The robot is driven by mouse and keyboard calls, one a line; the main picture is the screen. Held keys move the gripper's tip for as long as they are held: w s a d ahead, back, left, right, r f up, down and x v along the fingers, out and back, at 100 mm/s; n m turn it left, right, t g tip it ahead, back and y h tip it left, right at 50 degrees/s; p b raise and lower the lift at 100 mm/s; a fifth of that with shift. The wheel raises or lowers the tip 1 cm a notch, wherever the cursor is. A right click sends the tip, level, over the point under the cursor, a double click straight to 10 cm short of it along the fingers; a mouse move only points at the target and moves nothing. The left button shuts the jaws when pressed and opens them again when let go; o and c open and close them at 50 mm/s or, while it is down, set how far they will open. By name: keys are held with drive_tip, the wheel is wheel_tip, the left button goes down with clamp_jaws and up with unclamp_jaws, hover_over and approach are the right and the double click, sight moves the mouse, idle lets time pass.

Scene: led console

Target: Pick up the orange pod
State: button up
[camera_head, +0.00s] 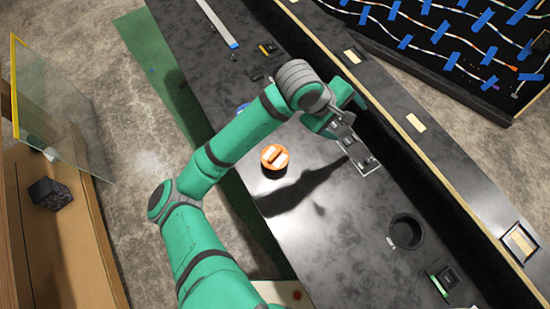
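The orange pod (270,165) is a small round orange piece with a pale bar across its top. It sits on the black console top (330,235), left of the middle. My green arm reaches over the console from the lower left. My gripper (338,126) is at the arm's end, up and to the right of the pod, above a grey switch strip. It is apart from the pod. Its fingers are small and partly hidden, so I cannot tell whether they are open or shut.
A grey strip with switches (360,158) lies right of the pod. A round black hole (405,231) and a small green-edged module (443,280) are at the lower right. A raised ledge (420,140) runs along the right. A glass panel (60,105) stands at the left.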

drive_tip(key=s+a+f+n+g+y, duration=0.1)
drive_tip(key=a+y, duration=0.1)
drive_tip(key=a, duration=0.4)
drive_tip(key=s+a+f+n+g+y, duration=0.1)
drive_tip(key=a+y, duration=0.1)
drive_tip(key=a, duration=0.4)
drive_tip(key=s+a+f+n+y, duration=0.1)
drive_tip(key=a+f+y, duration=0.1)
drive_tip(key=a, duration=0.5)
drive_tip(key=shift+s+f+g+y, duration=0.1)
drive_tip(key=shift+s+g+y, duration=0.05)
drive_tip(key=shift+g+y, duration=0.3)
hover_over(275, 154)
drive_tip(key=f, duration=0.4)
drive_tip(key=shift+a+f, duration=0.2)
drive_tip(key=shift+a, duration=0.1)
drive_tip(key=shift+d+f, duration=0.15)
drive_tip(key=shift+f, duration=1.4)
drive_tip(key=shift+d+f, duration=0.15)
drive_tip(key=shift+f, duration=1.4)
drive_tip(key=c, duration=0.8)
drive_tip(key=shift+r, duration=0.2)
